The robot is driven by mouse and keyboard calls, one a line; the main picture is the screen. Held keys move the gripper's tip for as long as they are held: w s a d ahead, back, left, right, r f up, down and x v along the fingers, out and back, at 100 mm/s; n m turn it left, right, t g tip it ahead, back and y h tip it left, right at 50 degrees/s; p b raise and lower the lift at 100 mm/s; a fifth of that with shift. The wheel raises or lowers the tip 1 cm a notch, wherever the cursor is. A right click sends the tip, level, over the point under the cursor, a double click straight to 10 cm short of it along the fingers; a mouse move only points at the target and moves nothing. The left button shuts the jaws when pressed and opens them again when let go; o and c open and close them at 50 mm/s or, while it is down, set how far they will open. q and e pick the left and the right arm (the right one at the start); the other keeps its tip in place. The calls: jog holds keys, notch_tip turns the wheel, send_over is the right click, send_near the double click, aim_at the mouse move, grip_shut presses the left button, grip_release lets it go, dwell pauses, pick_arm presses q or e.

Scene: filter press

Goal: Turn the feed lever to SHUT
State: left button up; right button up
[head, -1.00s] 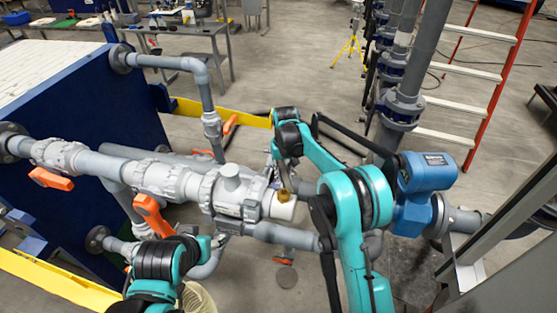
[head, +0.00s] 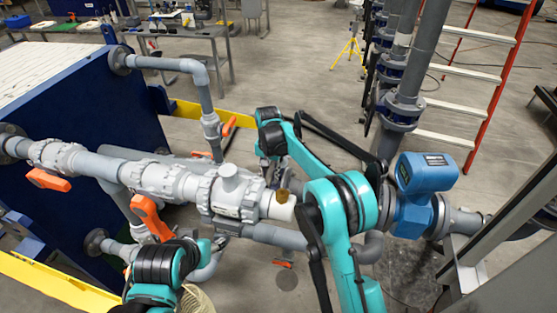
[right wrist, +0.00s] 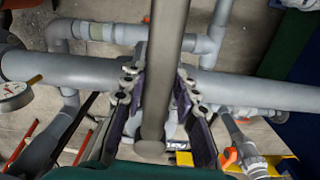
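Several orange valve levers show in the head view: one on the upper pipe's branch (head: 228,125), one at the far left (head: 48,180), one by my left arm (head: 150,217) and a small low one (head: 283,263). Which is the feed lever I cannot tell. My right gripper (head: 270,168) is behind the grey pipework, partly hidden. In the right wrist view its fingers (right wrist: 160,90) stand on both sides of a grey bar with a rounded end (right wrist: 152,148); contact is unclear. My left gripper (head: 215,243) is mostly hidden by its arm, beside the pipes.
Grey pipes (head: 272,234) run across the middle. A blue flow meter (head: 425,178) stands to the right. A small gauge (right wrist: 14,95) shows at the left of the right wrist view. The red ladder (head: 485,105) stands behind. Open floor lies beyond the pipes.

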aim_at(268, 172)
jog(key=o, duration=0.5)
jog(key=shift+a, duration=0.45)
jog(key=shift+o, duration=0.4)
jog(key=shift+a, duration=0.2)
jog(key=shift+d+r, duration=0.1)
jog(key=shift+d, duration=0.15)
jog(key=shift+d+r, duration=0.1)
jog(key=shift+r, duration=0.2)
notch_tip(268, 172, up, 6)
jog(key=p, duration=0.4)
jog(key=shift+r, duration=0.2)
pick_arm(q)
jog(key=r, duration=0.3)
jog(key=shift+a+r, duration=0.25)
jog(key=shift+r, duration=0.1)
pick_arm(e)
jog(key=shift+f, duration=0.1)
